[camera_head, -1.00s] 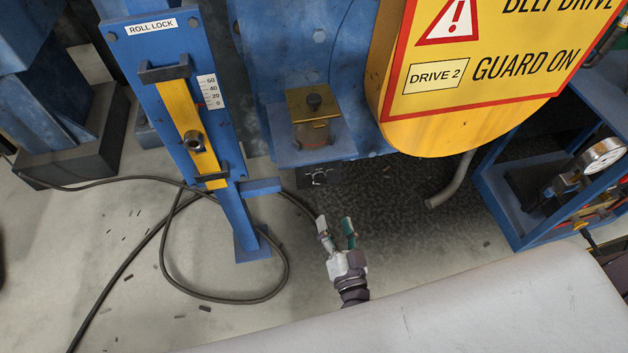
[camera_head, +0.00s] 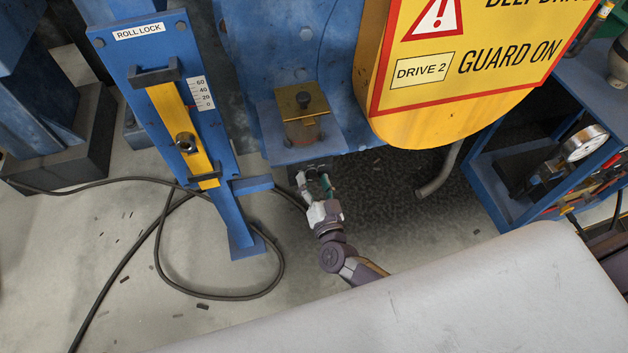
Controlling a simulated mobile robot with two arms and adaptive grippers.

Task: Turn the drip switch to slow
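My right gripper (camera_head: 315,172) is just below the blue shelf (camera_head: 290,152), its two fingers pointing up and spread apart with nothing seen between them. A small dark switch panel under the shelf's front edge is now mostly hidden behind the fingers. I cannot read its dial or tell whether the fingers touch it. On the shelf stands a brass-lidded oiler (camera_head: 299,106) with a dark knob on top and an amber body. My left gripper is not in view.
The yellow belt guard (camera_head: 440,128) hangs to the right, with a bent grey pipe (camera_head: 438,172) below it. The blue roll lock post (camera_head: 216,150) stands left. A black cable (camera_head: 165,245) loops on the floor. A pale surface (camera_head: 420,300) fills the foreground.

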